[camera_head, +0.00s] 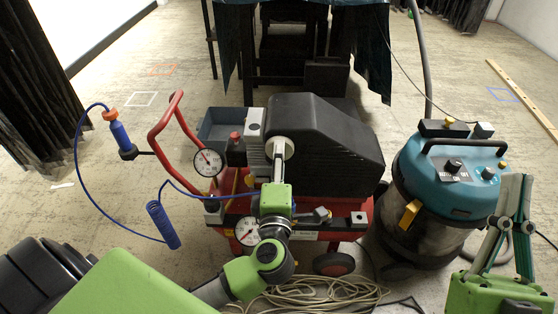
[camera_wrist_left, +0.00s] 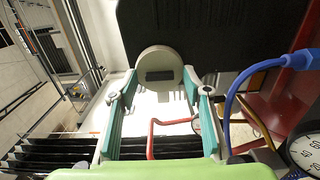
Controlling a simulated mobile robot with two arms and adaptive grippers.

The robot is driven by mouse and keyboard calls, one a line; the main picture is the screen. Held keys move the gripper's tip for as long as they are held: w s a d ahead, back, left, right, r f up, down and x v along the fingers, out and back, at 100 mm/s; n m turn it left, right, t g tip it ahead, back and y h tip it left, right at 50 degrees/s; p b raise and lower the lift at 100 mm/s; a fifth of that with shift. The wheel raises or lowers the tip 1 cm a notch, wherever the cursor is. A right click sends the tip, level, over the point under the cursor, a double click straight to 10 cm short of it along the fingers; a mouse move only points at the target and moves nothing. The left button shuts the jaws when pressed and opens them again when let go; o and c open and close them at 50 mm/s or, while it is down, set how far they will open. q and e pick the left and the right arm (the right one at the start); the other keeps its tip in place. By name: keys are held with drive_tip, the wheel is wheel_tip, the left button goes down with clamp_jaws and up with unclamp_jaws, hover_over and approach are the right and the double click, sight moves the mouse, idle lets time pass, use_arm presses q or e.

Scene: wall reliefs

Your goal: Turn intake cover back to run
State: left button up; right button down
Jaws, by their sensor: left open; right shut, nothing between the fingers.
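The intake cover (camera_head: 288,147) is a pale round disc at the left end of the black compressor housing (camera_head: 325,140). My left gripper (camera_head: 281,170) is open in front of the cover. In the left wrist view the fingertips of the left gripper (camera_wrist_left: 158,84) are spread to either side of the disc's lower part; I cannot tell whether they touch it. My right gripper (camera_head: 515,182) is shut and empty at the lower right, away from the compressor. No run marking is readable.
The red compressor frame carries a gauge (camera_head: 208,162) and a blue coiled hose (camera_head: 163,225) on its left. A teal vacuum (camera_head: 453,170) stands right of it. A coiled rope (camera_head: 325,296) lies on the floor in front. A draped table (camera_head: 235,45) is behind.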

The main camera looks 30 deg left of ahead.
use_arm(q)
drive_tip(key=c, duration=1.1)
use_arm(e)
drive_tip(key=shift+w, duration=0.15)
drive_tip(key=w+f+g+h+p, duration=0.1)
drive_tip(key=w+f+g, duration=0.15)
drive_tip(key=f, duration=0.35)
drive_tip(key=w+f+g+h+p, duration=0.1)
drive_tip(key=w+f+g+p, duration=0.1)
drive_tip(key=f+g, duration=0.25)
use_arm(q)
drive_tip(key=shift+n+b, duration=1.1)
drive_tip(key=shift+n, duration=8)
use_arm(e)
wheel_tip(320, 180, up, 7)
drive_tip(key=s+t+y, duration=0.1)
drive_tip(key=s+t, duration=0.1)
drive_tip(key=t, duration=0.2)
drive_tip(key=shift+s+r+t, duration=0.15)
drive_tip(key=shift+t, duration=0.25)
drive_tip(key=shift+a, duration=0.1)
